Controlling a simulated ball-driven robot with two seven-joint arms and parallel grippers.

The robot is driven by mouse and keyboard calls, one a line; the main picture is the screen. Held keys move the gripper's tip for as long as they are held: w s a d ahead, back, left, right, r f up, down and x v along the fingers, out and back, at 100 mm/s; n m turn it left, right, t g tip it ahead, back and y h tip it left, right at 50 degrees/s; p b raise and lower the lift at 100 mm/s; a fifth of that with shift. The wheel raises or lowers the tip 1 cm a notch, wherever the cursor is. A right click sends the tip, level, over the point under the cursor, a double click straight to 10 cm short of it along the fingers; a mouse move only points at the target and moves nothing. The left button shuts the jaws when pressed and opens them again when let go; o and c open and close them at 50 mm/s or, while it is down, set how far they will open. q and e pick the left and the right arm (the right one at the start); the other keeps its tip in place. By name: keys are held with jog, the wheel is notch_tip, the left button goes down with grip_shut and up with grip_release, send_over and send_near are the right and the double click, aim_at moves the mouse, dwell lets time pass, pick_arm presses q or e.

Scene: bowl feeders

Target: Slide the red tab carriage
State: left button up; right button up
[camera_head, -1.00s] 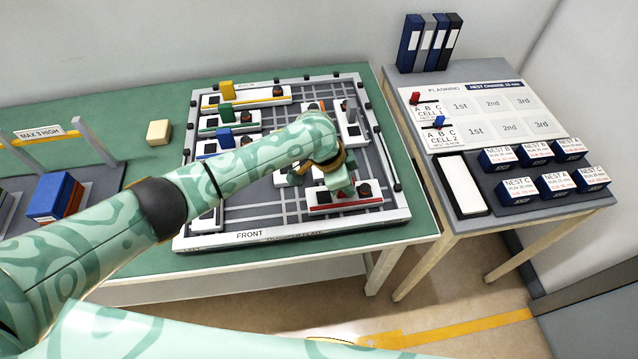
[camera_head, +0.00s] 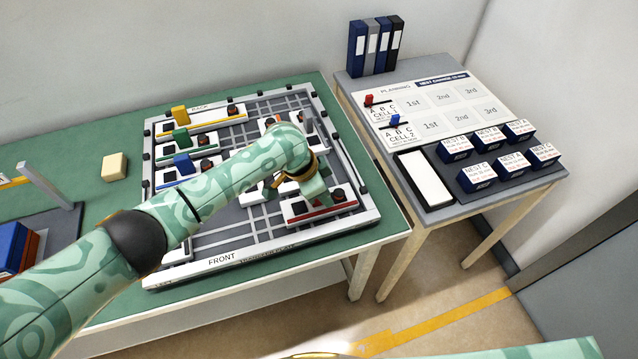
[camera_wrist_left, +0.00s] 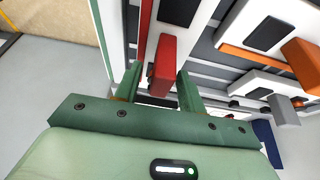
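The red tab carriage (camera_head: 333,211) is a white block with a red stripe and a dark knob, near the front right of the framed board (camera_head: 215,262). My left gripper (camera_head: 316,198) is down at it and covers its tab in the head view. In the left wrist view the red tab (camera_wrist_left: 166,62) stands between the two fingers of my left gripper (camera_wrist_left: 160,80). The fingers are apart, with a gap at the left finger; the right finger is very close to the tab, and contact cannot be told. My right gripper is out of view.
Carriages with yellow (camera_head: 180,113), green (camera_head: 181,138) and blue (camera_head: 183,163) tabs sit at the board's left. An orange-tab carriage (camera_wrist_left: 303,62) lies beside the red one. A side table (camera_head: 345,90) holds a planning sheet and several nest boxes. My arm hides the board's middle.

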pick_arm(q)
jog(key=p+v, duration=0.6)
jog(key=v, duration=1)
jog(key=shift+d+r, duration=0.1)
